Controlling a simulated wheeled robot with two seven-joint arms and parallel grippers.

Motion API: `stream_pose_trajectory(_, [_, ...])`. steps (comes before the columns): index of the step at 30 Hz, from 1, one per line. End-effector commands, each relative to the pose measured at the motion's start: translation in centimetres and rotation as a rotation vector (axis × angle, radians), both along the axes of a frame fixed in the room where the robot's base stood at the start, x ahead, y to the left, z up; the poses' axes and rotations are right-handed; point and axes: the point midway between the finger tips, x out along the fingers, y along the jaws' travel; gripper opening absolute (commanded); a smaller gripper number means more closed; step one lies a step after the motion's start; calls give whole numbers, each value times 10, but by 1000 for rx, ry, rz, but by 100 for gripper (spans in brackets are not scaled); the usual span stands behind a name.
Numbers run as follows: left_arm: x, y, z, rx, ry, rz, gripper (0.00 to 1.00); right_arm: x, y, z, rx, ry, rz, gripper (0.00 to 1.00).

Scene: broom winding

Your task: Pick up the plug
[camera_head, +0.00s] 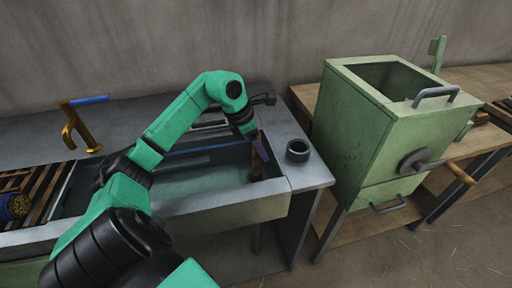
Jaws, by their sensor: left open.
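A short dark round piece (298,151) with a hollow-looking top stands on the grey counter, just right of the sink basin; it looks like the plug, but I cannot be sure. My left arm reaches in from the lower left and bends down over the basin's right end. My left gripper (261,152) points down there, open, left of the dark piece and apart from it. Its fingertips are small and dark, so I cannot tell whether anything lies between them. A dark upright shape shows in the basin below it. My right gripper is out of view.
The metal sink basin (225,208) has a raised front wall. A brass tap (80,128) with a blue handle stands at the back left. A wooden slatted rack (40,182) lies at the left. A green metal box (352,128) with handles stands close on the right.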

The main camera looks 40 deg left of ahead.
Motion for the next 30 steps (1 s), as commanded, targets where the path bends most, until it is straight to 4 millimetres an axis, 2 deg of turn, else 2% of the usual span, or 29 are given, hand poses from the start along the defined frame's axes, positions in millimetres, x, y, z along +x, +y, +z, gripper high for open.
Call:
stream_pose_trajectory(4, [0,0,0,1,-1,0,62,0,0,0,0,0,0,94])
stream_pose_trajectory(9, [0,0,0,1,-1,0,0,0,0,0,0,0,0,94])
stream_pose_trajectory(30, [0,1,1,1,-2,1,0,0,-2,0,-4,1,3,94])
